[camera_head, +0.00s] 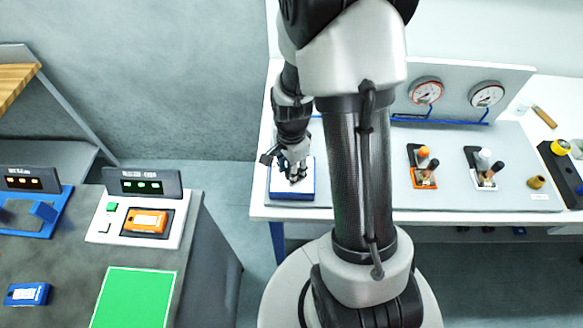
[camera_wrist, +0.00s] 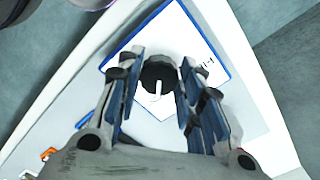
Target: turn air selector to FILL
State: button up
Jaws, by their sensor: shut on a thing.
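The air selector is a black round knob (camera_wrist: 157,74) with a white pointer mark, on a white panel (camera_wrist: 150,42) with a blue edge. The pointer runs toward the bottom of the wrist view, near a white plate edge. Some dark lettering on the panel to the right of the knob is too small to read. My gripper (camera_wrist: 160,78) has its fingers on both sides of the knob and is shut on it. In the head view my gripper (camera_head: 292,168) is over the blue-edged panel (camera_head: 292,195), and it hides the knob.
Two gauges (camera_head: 425,93) (camera_head: 487,95) stand at the bench's back. Two valves with orange (camera_head: 424,168) and white (camera_head: 484,170) handles are on the grey plate at right. An orange device (camera_head: 146,221) sits in a cradle at left. My arm hides the bench middle.

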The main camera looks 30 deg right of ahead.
jog(key=n, duration=0.4)
jog(key=shift+n, duration=0.3)
jog(key=n, duration=0.4)
jog(key=shift+s+n, duration=0.1)
jog(key=shift+n, duration=0.2)
jog(key=n, duration=0.4)
jog(key=shift+d, duration=0.1)
jog(key=shift+n, duration=2.4)
jog(key=o, duration=1.1)
